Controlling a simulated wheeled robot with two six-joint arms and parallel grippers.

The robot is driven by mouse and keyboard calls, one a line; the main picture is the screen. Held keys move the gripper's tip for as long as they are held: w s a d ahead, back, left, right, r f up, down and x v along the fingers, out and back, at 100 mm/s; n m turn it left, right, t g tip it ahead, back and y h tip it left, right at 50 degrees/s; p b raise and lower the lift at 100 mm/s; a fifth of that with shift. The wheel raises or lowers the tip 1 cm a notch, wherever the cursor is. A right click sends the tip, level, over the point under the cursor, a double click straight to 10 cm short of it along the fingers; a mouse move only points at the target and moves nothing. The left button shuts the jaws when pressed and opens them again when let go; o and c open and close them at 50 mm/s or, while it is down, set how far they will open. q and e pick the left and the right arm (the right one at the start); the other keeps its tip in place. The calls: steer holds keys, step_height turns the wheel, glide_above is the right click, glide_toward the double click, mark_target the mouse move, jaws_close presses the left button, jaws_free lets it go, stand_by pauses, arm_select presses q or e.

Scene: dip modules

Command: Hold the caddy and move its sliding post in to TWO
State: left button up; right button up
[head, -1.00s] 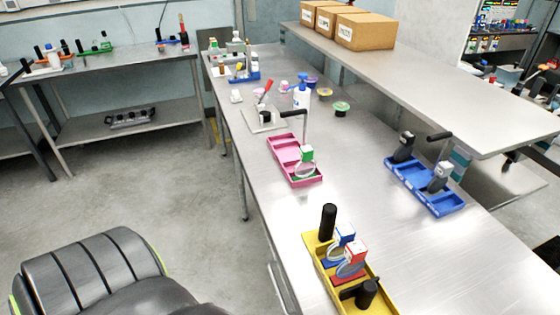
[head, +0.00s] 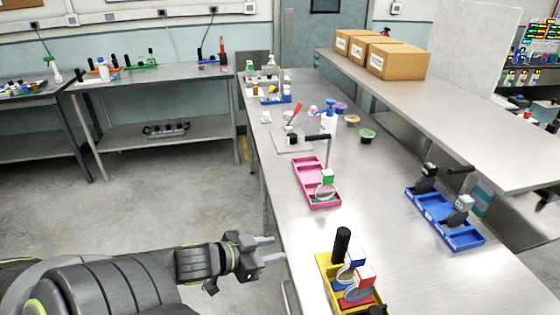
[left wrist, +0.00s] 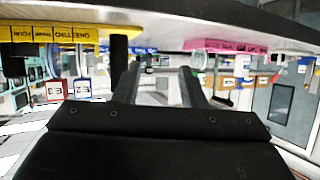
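Three caddies stand on the steel bench, and I cannot tell from the frames which one is meant. The yellow caddy (head: 325,262) is nearest, with an upright black post (head: 341,244) and blocks with blue and red faces; its near end is cut off. The pink caddy (head: 303,178) holds a green-and-white block and a tall post with a black crossbar (head: 316,137). The blue caddy (head: 463,240) holds grey-and-black pieces and a black handle. My left gripper (head: 277,248) is open and empty, left of the yellow caddy; its fingers show in the left wrist view (left wrist: 158,88).
Cardboard boxes (head: 397,62) stand on a raised shelf (head: 470,115) over the bench's right side. Bare bench lies between the pink and blue caddies.

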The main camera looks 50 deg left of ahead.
arm_select(q)
steer(key=s+d+r+m+h, duration=0.1)
steer(key=s+d+r+h, duration=0.1)
steer(key=d+r, duration=0.3)
steer(key=b, duration=0.5)
glide_toward(335, 249)
steer(key=b+x, duration=0.2)
steer(key=x, duration=0.9)
steer(key=shift+w+f, duration=0.15)
steer(key=shift+w, duration=0.2)
jaws_close()
